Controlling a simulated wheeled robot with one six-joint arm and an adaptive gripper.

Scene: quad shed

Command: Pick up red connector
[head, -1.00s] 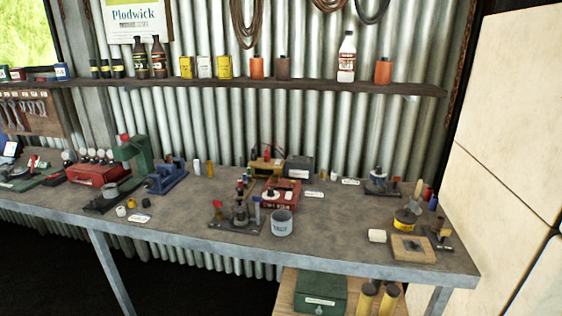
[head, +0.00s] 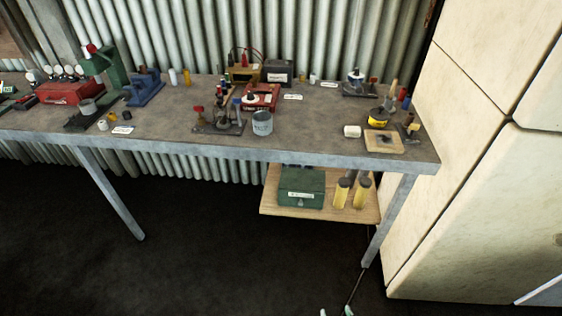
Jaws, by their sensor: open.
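I cannot tell for certain which thing is the red connector. Red leads (head: 240,54) rise from a yellow and black box at the back of the bench. A small red piece (head: 198,109) stands on a dark base near the front edge, and a red cylinder (head: 406,103) stands at the right end. Two small pale tips at the bottom edge look like my gripper (head: 336,311); they are apart, with nothing seen between them. They are low in front of the bench, far from these red things. The rest of the gripper is out of frame.
The long grey workbench (head: 300,147) holds a grey tin (head: 262,123), a blue vise (head: 145,88) and a red box (head: 261,97). A lower shelf holds a green box (head: 302,187) and yellow cylinders. A pale cabinet (head: 470,150) stands right. The dark floor in front is mostly clear.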

